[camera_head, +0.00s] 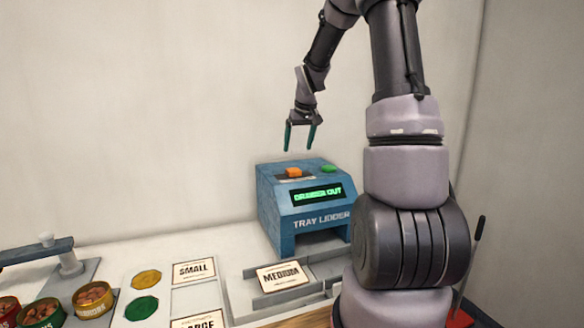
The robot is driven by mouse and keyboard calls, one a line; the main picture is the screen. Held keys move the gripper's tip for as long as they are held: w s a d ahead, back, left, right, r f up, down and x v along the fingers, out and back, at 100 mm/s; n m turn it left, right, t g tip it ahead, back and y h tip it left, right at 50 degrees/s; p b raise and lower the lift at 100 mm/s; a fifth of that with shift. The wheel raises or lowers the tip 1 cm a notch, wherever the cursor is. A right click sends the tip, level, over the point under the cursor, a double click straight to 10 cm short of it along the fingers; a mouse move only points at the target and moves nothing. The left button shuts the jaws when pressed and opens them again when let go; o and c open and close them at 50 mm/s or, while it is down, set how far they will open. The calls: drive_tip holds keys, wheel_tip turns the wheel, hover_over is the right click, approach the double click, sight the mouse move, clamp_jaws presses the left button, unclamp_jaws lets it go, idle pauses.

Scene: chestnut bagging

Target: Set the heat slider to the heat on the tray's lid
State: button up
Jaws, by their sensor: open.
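A blue machine marked "TRAY LIDDER" (274,222) stands on the counter against the back wall. Its green display (317,195) appears to read "DRAWER OUT". On its top an orange knob (293,172), apparently the heat slider, sits by a dark slot, left of a green button (328,168). A pale label reading "MEDIUM" (281,277) lies on a grey drawer or tray in front of the machine; whether it is the tray's lid I cannot tell. My gripper (300,140) points down with teal fingers apart, empty, above the orange knob and touching nothing.
Cards reading "SMALL" (194,270) and, partly cut off, "LARGE" (198,321) lie left of the drawer. Yellow (146,278) and green (142,307) discs lie beside them. Tins of chestnuts (93,299) stand at far left. My arm hides the machine's right side.

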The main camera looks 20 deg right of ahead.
sight(294, 170)
drive_tip(key=x, duration=1)
drive_tip(key=shift+f, duration=0.15)
